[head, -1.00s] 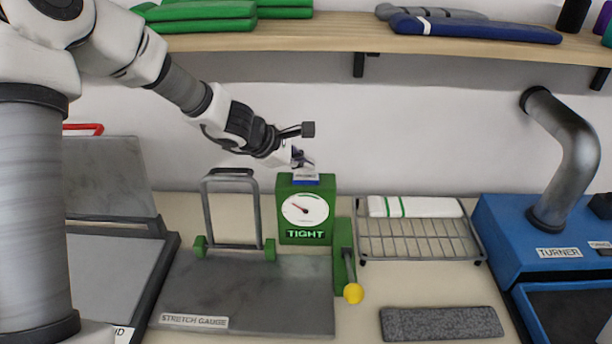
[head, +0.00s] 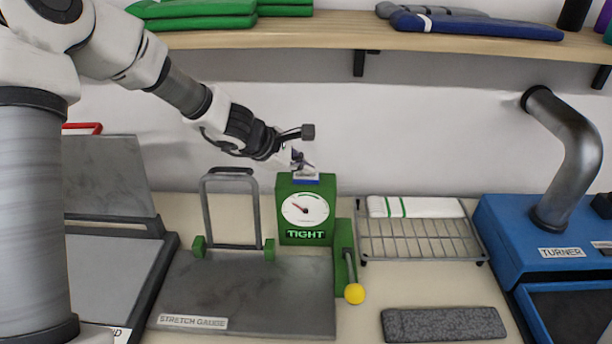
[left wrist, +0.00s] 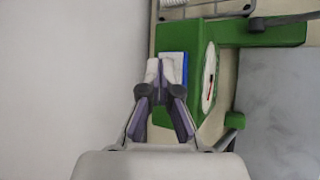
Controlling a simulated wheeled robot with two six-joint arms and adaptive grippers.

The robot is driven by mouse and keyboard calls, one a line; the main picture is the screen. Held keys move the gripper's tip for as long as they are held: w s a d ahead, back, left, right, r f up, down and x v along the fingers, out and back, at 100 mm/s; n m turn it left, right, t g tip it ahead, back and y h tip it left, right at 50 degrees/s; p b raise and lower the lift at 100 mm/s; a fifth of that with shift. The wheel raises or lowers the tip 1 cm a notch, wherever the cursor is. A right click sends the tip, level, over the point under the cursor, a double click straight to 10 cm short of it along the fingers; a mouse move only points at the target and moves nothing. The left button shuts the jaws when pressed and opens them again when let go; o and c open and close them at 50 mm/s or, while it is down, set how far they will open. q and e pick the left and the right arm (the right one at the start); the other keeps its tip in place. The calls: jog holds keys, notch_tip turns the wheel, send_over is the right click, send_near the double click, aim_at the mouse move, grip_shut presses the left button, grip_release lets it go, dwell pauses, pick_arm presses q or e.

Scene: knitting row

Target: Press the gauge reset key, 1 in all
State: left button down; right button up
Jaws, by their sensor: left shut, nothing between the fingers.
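The green stretch gauge (head: 287,228) stands behind its grey plate (head: 265,280). It has a white round dial (head: 305,209) with a red needle, and a lit sign below it reads TIGHT. The blue reset key (head: 306,182), with a pale label, sits on top of the gauge; it also shows in the left wrist view (left wrist: 172,62). My left gripper (head: 303,163) is shut and empty, with its fingertips right above the key. In the left wrist view the fingertips (left wrist: 160,70) overlap the key's edge; I cannot tell whether they touch it. My right gripper is out of view.
A lever with a yellow knob (head: 354,293) is at the gauge's right. A wire rack (head: 420,245) with a white cloth, a grey pad (head: 442,323) and the blue turner (head: 500,235) stand further right. A wooden shelf (head: 320,38) runs above.

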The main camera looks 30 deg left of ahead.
aim_at(304, 177)
pick_arm(q)
jog(key=shift+f+b, duration=0.4)
jog(key=shift+r, duration=0.15)
dwell(0.4)
jog(key=shift+r+p, duration=0.75)
jog(key=shift+p, duration=0.05)
notch_tip(304, 177, up, 5)
jog(key=p, duration=0.4)
jog(key=shift+p, duration=0.4)
